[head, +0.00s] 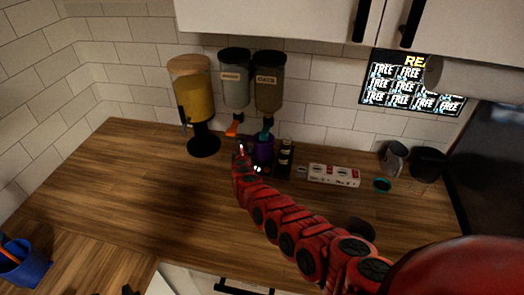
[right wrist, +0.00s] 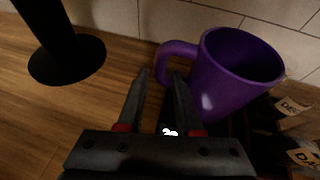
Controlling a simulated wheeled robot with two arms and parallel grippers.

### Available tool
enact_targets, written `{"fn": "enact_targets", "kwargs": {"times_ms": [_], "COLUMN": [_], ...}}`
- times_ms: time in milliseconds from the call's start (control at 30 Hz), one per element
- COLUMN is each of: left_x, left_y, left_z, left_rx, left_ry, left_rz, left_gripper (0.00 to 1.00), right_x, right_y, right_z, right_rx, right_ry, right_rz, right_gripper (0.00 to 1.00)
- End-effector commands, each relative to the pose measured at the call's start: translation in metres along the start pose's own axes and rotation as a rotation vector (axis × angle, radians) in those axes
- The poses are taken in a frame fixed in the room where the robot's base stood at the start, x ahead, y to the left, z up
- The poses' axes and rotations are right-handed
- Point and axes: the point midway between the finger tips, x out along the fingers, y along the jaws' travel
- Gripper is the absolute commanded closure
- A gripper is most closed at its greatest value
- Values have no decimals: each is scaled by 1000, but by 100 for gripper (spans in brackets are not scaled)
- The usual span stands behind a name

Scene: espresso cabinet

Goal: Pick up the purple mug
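The purple mug (head: 263,148) stands upright at the back of the wooden counter, under the dispensers. In the right wrist view the mug (right wrist: 228,75) is at the right, with its handle pointing left. My right gripper (head: 246,152) is beside the mug's left side in the head view. In the right wrist view the gripper (right wrist: 162,78) is open, its two fingertips on either side of the handle's outer curve. It is not closed on the handle. Whether a finger touches the mug, I cannot tell. My left gripper is not recognisable in these views.
A yellow-filled dispenser (head: 191,95) on a black stand is left of the mug. Two wall dispensers (head: 235,78) (head: 268,80) hang above it. A dark bottle (head: 285,158) and a white box (head: 333,175) are to the right.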

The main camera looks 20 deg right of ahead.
Motion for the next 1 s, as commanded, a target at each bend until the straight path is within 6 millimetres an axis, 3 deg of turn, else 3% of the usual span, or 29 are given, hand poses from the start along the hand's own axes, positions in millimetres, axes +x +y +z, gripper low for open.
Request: {"fn": "enact_targets", "kwargs": {"times_ms": [200,467,700,1000], "left_x": [-10,-10,-10,-10], "left_y": [0,0,0,0], "left_z": [2,2,2,2], "left_rx": [0,0,0,0], "left_ry": [0,0,0,0], "left_rz": [0,0,0,0], "left_gripper": [50,50,50,50], "right_x": [12,13,13,13], "right_y": [1,0,0,0], "right_z": [0,1,0,0], "right_rx": [2,4,4,4], "right_ry": [-1,0,0,1], "right_rz": [0,0,0,1], "right_gripper": [65,65,100,100]}}
